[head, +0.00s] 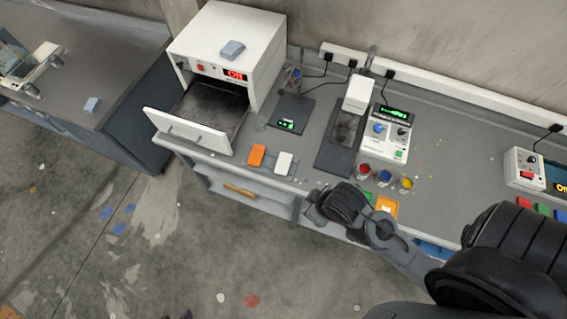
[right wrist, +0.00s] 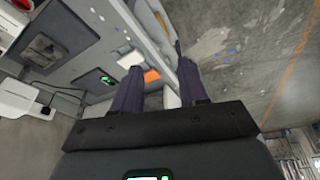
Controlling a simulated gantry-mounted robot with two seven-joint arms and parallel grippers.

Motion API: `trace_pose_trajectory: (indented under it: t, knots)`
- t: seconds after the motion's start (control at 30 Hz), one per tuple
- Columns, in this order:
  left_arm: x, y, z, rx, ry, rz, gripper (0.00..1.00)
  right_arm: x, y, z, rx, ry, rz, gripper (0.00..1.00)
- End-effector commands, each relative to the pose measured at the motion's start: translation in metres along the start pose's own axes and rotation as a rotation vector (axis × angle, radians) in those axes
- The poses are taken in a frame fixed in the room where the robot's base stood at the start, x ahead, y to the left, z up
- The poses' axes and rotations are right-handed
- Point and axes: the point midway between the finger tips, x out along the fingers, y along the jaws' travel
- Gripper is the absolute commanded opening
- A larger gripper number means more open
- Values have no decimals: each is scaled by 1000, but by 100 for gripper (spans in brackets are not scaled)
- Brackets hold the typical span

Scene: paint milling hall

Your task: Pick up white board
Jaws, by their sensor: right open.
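The white board (head: 284,163) is a small flat piece lying on the grey bench, near its front edge. It also shows in the right wrist view (right wrist: 130,60), close to the tip of the left-hand finger. An orange board (head: 257,155) lies just left of it and also shows in the right wrist view (right wrist: 151,76). My right gripper (right wrist: 157,70) is open, with its two dark purple fingers apart and nothing between them. In the head view its arm reaches in from the right and hides the fingers. My left gripper is not in view.
Behind the boards stands a white oven (head: 225,50) with its drawer (head: 188,131) pulled out to their left. A black scale (head: 291,115), a stand, a control box (head: 386,134) and paint cups (head: 385,176) occupy the bench. Bare bench lies around the boards.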

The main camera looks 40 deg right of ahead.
Motion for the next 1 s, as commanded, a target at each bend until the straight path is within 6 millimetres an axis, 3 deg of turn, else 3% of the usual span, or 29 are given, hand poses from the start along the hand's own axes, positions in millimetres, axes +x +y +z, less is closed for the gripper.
trace_pose_trajectory:
  t: [0.47, 0.77, 1.0]
  knots:
    - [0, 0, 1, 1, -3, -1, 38, 0, -3, 0, 8, -1, -9, 43]
    - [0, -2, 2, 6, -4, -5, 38, 0, -3, 0, 8, -1, -9, 88]
    - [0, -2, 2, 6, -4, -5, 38, 0, -2, 0, 4, 0, -6, 88]
